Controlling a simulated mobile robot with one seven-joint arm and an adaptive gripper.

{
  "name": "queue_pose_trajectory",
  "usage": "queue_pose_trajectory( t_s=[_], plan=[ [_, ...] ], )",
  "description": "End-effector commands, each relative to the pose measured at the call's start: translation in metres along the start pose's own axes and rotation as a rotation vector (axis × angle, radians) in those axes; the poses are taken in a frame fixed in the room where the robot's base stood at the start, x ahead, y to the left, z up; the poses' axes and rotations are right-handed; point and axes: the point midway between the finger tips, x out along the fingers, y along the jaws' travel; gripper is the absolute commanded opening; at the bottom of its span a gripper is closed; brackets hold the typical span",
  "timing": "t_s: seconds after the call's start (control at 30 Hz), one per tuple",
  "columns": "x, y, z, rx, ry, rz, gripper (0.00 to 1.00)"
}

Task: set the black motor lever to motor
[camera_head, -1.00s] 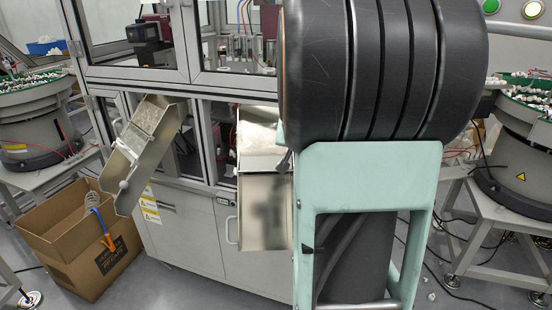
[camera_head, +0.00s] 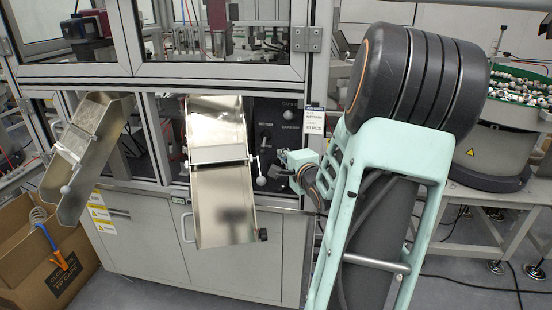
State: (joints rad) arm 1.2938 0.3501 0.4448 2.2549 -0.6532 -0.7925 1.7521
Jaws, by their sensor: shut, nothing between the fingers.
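A dark control panel (camera_head: 280,112) with small white lettering is set in the machine front, right of the middle chute. A small black lever or knob (camera_head: 266,141) sits on this panel; it is too small to tell which way it points. My gripper (camera_head: 279,172) is just below and to the right of it, in front of the panel's lower part. The gripper is small and partly dark against the panel; it is shut with nothing in it. It appears apart from the lever. My arm covers the area to the right of the panel.
A metal chute (camera_head: 222,205) slopes down left of the panel, with a white ball-ended handle (camera_head: 261,181) close to my gripper. A second chute (camera_head: 84,150) stands further left, above a cardboard box (camera_head: 60,262). A white label (camera_head: 314,121) hangs right of the panel. A bowl feeder (camera_head: 492,155) stands at right.

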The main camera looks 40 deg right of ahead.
Motion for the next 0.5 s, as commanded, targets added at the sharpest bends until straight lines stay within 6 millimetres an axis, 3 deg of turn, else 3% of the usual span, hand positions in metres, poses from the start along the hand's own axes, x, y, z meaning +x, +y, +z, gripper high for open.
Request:
queue_pose_trajectory(
  t_s=[0.03,0.13,0.5],
  plan=[
    [-0.001,0.013,-0.007,0.042,0.007,-0.008,0.00],
    [-0.003,0.020,-0.015,0.099,0.014,-0.023,0.00],
    [-0.005,0.021,-0.019,0.135,0.018,-0.033,0.00]
  ],
)
